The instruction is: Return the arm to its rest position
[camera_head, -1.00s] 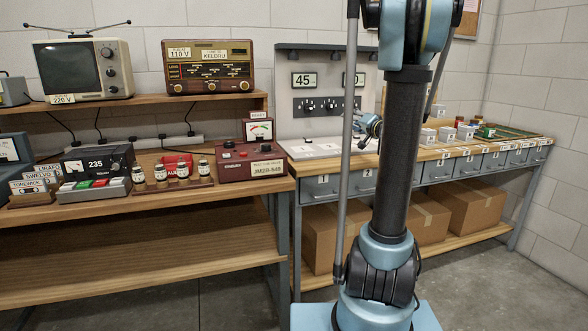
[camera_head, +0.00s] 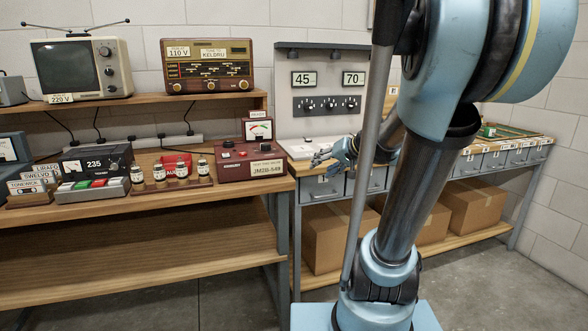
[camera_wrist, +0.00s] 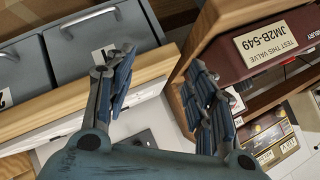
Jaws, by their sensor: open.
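My gripper (camera_head: 330,157) is open and empty in the head view, in front of the right bench's left end, beside the panel with the 45 and 70 displays. In the wrist view my gripper (camera_wrist: 160,100) shows its two blue fingers spread apart with nothing between them. Beyond the fingers are the grey drawers (camera_wrist: 90,45) and the dark red valve tester (camera_wrist: 275,45). My arm leans to the right in the head view and hides part of the right bench.
The valve tester (camera_head: 250,167) stands at the left bench's right end, close to my gripper. The left bench (camera_head: 120,212) also holds small jars and a button box. Cardboard boxes (camera_head: 475,207) sit on the right bench's lower shelf. Grey floor (camera_head: 240,300) shows in front.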

